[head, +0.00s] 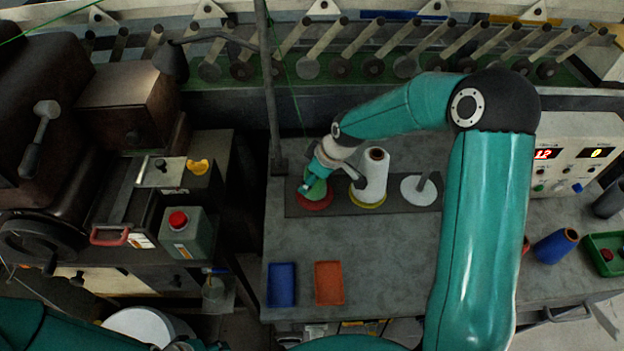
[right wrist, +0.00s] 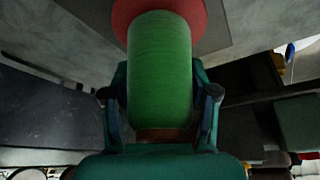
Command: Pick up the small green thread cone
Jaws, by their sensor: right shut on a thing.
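The small green thread cone (head: 318,188) is at the red round base (head: 314,204) on the left of a dark strip on the bench. My right gripper (head: 314,180) is shut on it from above. In the right wrist view the green cone (right wrist: 160,75) fills the space between the two fingers (right wrist: 160,95), one on each side. The red base (right wrist: 195,12) shows just beyond its far end. I cannot tell whether the cone touches the base or is slightly lifted. My left arm shows at the lower left edge; its fingertips are out of frame.
A tall white cone (head: 374,175) on a yellow base stands close right of my right gripper, then a white disc (head: 419,190) with a post. Blue (head: 282,285) and orange (head: 329,283) trays lie nearer. A thin upright pole (head: 268,90) stands behind left. The bench between is clear.

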